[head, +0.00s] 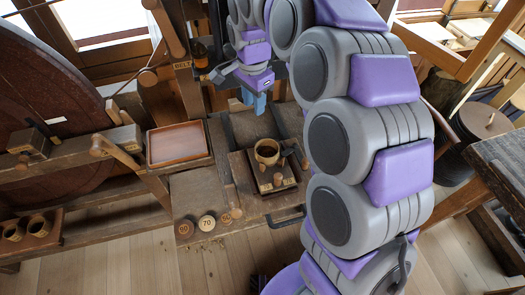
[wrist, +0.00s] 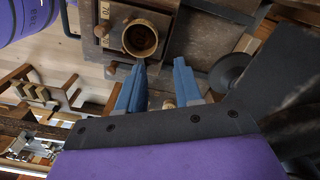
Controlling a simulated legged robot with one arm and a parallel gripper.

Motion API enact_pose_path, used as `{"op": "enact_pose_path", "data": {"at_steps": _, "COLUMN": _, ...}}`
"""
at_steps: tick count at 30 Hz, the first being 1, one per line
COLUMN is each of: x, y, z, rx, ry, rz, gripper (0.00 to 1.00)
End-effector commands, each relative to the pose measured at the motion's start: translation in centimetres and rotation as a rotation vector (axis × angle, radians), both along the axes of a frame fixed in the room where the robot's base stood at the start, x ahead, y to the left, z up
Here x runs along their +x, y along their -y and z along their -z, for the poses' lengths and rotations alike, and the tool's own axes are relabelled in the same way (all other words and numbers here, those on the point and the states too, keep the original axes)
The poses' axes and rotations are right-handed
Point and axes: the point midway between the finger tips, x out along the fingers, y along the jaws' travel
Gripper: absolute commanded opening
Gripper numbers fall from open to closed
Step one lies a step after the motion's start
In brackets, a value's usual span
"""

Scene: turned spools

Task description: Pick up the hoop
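The hoop appears to be the round tan wooden ring (head: 266,160) on a small dark wooden stand (head: 262,186), near the middle of the head view. In the wrist view the ring (wrist: 126,46) shows at the top, left of centre, with its round opening facing the camera. My gripper (wrist: 160,64) has two blue fingers spread apart with nothing between them. The left fingertip appears just below the ring in the wrist view; I cannot tell if they touch. In the head view a blue finger (head: 260,104) hangs behind and above the ring.
A reddish-brown tray (head: 180,145) lies left of the stand. A large dark red wheel (head: 45,95) stands at the left. A dark handle (head: 286,219) is at the bench front. Dark round pieces (head: 482,122) are stacked at right.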

Motion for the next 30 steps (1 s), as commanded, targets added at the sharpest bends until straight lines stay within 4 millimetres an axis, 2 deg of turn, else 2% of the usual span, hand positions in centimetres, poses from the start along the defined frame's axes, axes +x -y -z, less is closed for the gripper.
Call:
{"op": "enact_pose_path", "data": {"at_steps": 4, "x": 0.1, "y": 0.8, "z": 1.8, "rx": 0.006, "ry": -0.001, "rz": 0.004, "gripper": 0.35}}
{"op": "enact_pose_path", "data": {"at_steps": 8, "x": -0.1, "y": 1.3, "z": 4.4, "rx": 0.01, "ry": -0.006, "rz": 0.002, "gripper": 0.35}}
{"op": "enact_pose_path", "data": {"at_steps": 18, "x": -0.1, "y": -0.4, "z": 10.9, "rx": -0.005, "ry": -0.004, "rz": 0.001, "gripper": 0.35}}
{"op": "enact_pose_path", "data": {"at_steps": 26, "x": -0.1, "y": 0.1, "z": 12.5, "rx": -0.001, "ry": -0.001, "rz": 0.002, "gripper": 0.35}}
{"op": "enact_pose_path", "data": {"at_steps": 30, "x": -0.1, "y": 0.8, "z": 14.2, "rx": 0.009, "ry": -0.001, "rz": 0.002, "gripper": 0.35}}
